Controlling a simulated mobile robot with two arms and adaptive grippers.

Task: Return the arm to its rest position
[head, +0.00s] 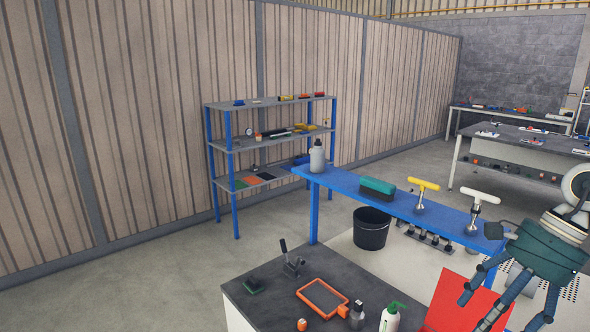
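My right gripper (503,300) is at the right edge of the head view, on an arm that comes in from the right. Its dark green palm points down and to the left, and its dark segmented fingers are spread with nothing seen between them. It appears in front of the right end of the blue rail (345,183) and of a red panel (465,304); I cannot tell the exact gap to either. My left gripper and arm are not in view.
A dark bench (270,312) with an orange-framed tray (322,298) is in front. A black bucket (371,230) and blue shelves (235,150) stand behind.

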